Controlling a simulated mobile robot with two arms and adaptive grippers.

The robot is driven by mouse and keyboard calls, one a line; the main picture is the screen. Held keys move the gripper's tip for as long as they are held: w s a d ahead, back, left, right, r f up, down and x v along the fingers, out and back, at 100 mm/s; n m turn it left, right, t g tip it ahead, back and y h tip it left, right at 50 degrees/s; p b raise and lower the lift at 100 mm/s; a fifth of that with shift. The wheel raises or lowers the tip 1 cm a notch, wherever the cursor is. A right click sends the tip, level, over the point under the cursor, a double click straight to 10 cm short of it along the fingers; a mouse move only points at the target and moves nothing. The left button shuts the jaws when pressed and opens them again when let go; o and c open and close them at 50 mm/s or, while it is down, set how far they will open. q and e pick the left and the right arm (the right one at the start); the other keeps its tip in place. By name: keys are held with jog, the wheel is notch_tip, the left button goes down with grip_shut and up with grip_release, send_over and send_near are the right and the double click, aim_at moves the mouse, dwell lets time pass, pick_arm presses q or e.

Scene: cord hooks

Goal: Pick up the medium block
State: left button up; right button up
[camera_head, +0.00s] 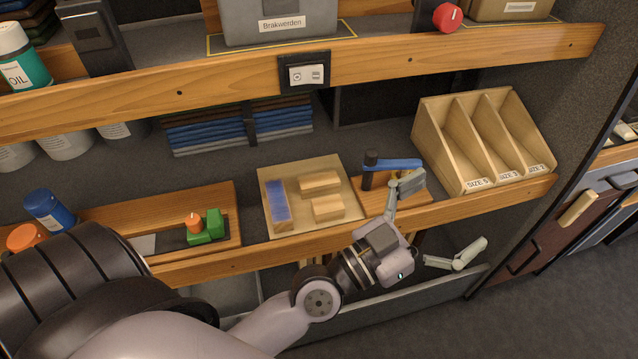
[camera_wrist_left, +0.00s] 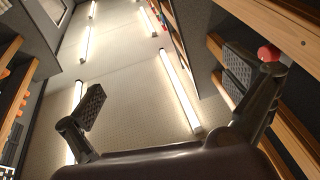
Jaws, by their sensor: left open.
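Three blocks lie on a light wooden board (camera_head: 342,173) on the middle shelf. A longer block with a translucent blue upper part (camera_head: 278,205) is at the left. A plain wooden block (camera_head: 320,182) is at the upper right of the board, and another plain block (camera_head: 327,208) is below it. I cannot tell for sure which is the medium one. My left gripper (camera_head: 436,222) is open and empty, to the right of the board and in front of the shelf edge. Its spread fingers also show in the left wrist view (camera_wrist_left: 168,90), with no block between them. My right gripper is out of view.
A wooden divider box (camera_head: 480,137) with size labels stands right of the board. A clamp with a blue handle (camera_head: 392,165) is behind the left gripper. A green piece (camera_head: 206,228) and a blue bottle (camera_head: 50,211) are at left. The upper shelf (camera_head: 390,62) overhangs behind.

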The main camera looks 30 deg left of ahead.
pick_arm(q)
jog(key=w+a+r+n+t+y, duration=0.1)
jog(key=w+a+n+y, duration=0.1)
jog(key=a+n+y, duration=0.6)
jog(key=w+a+n+t+y, duration=0.15)
jog(key=a+n+y, duration=0.35)
jog(key=y, duration=0.5)
jog(key=n+g+y, duration=0.2)
jog(key=g+y, duration=0.1)
jog(key=g, duration=1)
send_near(320, 182)
jog(key=x, duration=0.4)
jog(key=shift+s+a+f, duration=0.15)
jog(key=shift+a+f, duration=0.15)
jog(key=shift+f, duration=0.05)
jog(key=shift+t, duration=0.25)
jog(key=shift+w+x, duration=0.2)
jog(key=shift+x, duration=2.5)
jog(key=shift+d+r, duration=0.15)
jog(key=shift+c, duration=0.4)
jog(key=c, duration=1)
